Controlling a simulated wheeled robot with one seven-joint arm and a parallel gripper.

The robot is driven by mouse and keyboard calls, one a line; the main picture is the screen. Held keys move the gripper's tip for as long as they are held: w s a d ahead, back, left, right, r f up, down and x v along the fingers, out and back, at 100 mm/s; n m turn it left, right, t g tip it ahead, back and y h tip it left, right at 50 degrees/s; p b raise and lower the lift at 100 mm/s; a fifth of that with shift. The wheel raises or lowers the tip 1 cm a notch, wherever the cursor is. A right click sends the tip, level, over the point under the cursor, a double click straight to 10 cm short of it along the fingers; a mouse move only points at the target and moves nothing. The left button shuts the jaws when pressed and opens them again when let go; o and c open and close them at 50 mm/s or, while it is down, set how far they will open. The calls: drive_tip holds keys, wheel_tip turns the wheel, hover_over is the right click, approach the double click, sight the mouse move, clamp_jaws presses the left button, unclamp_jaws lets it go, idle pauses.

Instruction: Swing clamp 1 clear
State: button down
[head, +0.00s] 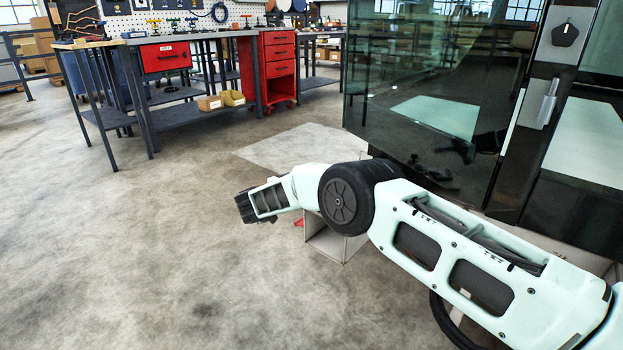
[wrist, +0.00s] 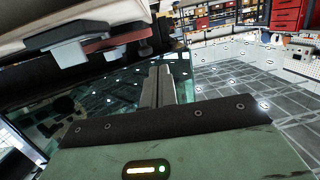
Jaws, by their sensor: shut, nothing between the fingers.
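My gripper (wrist: 158,85) shows in the wrist view as two grey fingers, closed together and empty, pointing up the picture. In the head view my arm reaches left across the middle, and the fingertips cannot be made out. A grey block-shaped fitting (wrist: 70,50) with a dull red piece (wrist: 112,41) beside it sits under a pale edge at the upper left of the wrist view, apart from the fingers. It may be clamp 1, but I cannot tell. A small red bit (head: 298,223) shows just below my arm in the head view.
The large dark glass panel (head: 415,90) stands at the right, behind my arm. A pale box-like stand (head: 328,243) is partly hidden beneath my arm. A workbench (head: 180,42) and a red drawer cabinet (head: 279,70) stand at the back. The floor at left is clear.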

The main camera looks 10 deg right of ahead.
drive_tip(key=w+a+p+v, duration=0.1)
drive_tip(key=v, duration=0.6)
drive_tip(key=shift+w, duration=0.1)
